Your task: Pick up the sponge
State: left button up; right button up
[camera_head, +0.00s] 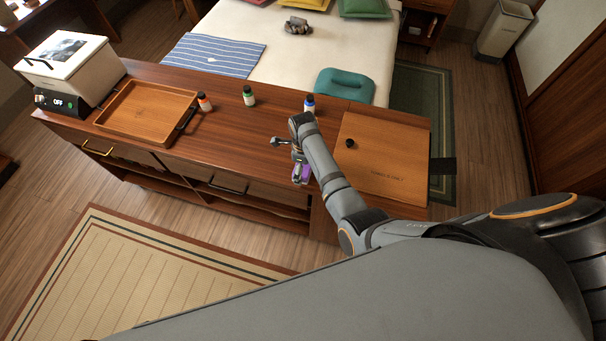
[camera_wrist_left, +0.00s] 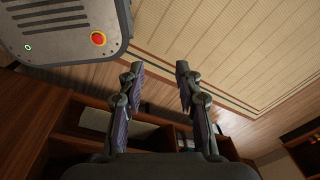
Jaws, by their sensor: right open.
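I cannot make out a sponge in either view. My right gripper (camera_head: 301,174) is over the front edge of the wooden counter (camera_head: 232,110), pointing down, with purple pads on its fingers. My right wrist hides part of it, and nothing can be seen held in it. My left gripper (camera_wrist_left: 157,70) is in the left wrist view, its two fingers spread apart with nothing between them. It is away from the counter top, with floor and shelving behind it.
A wooden tray (camera_head: 147,108) and a white box appliance (camera_head: 68,67) stand at the counter's left. Small bottles with orange (camera_head: 204,102), green (camera_head: 249,96) and blue (camera_head: 309,103) parts stand along the back. A wooden lidded panel (camera_head: 378,165) lies at right. A bed (camera_head: 270,45) is behind.

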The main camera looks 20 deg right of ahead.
jog(key=c, duration=0.4)
jog(key=shift+c, duration=1.4)
pick_arm(q)
jog(key=shift+w+r+t, duration=0.1)
jog(key=shift+w+t, duration=0.2)
jog(key=shift+w, duration=0.7)
pick_arm(e)
jog(key=shift+c, duration=0.4)
pick_arm(q)
jog(key=shift+s, duration=0.15)
pick_arm(e)
jog(key=shift+r, duration=0.1)
